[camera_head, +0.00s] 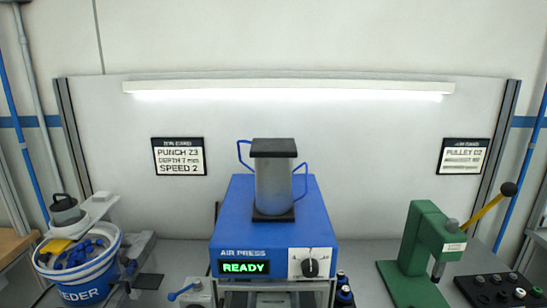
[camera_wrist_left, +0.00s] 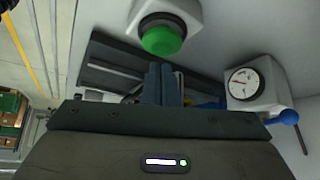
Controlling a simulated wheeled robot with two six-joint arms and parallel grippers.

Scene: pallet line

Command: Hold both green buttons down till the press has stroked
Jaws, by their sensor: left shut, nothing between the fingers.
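The blue air press (camera_head: 262,220) stands in the middle of the head view. Its display (camera_head: 244,268) reads READY in green. The other green button is in neither view. My right gripper is in neither view, and no arm shows in the head view.
A white box with a round gauge (camera_wrist_left: 243,82) and a blue lever stands right of my left fingers. A blue bucket (camera_head: 80,275) of parts is at far left. A green hand press (camera_head: 425,245) with a yellow lever stands at right, beside a black tray (camera_head: 472,290).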

